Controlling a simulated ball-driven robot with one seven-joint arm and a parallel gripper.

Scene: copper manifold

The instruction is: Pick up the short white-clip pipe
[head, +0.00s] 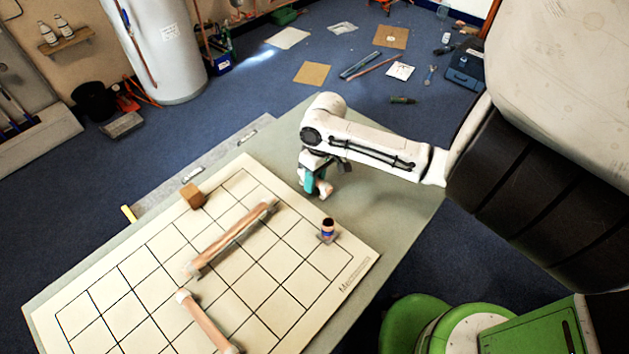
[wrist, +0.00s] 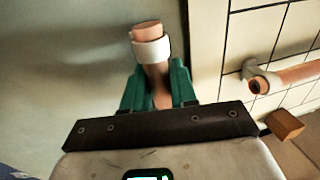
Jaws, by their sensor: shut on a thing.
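My gripper (head: 316,188) has teal fingers and is over the bare green-grey table, just beyond the far right side of the gridded board. In the wrist view my gripper (wrist: 157,88) is shut on a short copper pipe (wrist: 147,30) with a white clip (wrist: 151,49) around it near its far end. The pipe's lower part is hidden between the fingers. In the head view only a small pale end of the short pipe (head: 325,189) shows below the fingers. I cannot tell how far it is above the table.
The gridded board (head: 283,293) holds a long copper pipe (head: 235,237), another pipe with a white end (head: 205,322), a blue-banded fitting (head: 328,230) and a wooden block (head: 193,197). The block (wrist: 285,124) also shows in the wrist view. Bare table (head: 385,225) lies right of my gripper.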

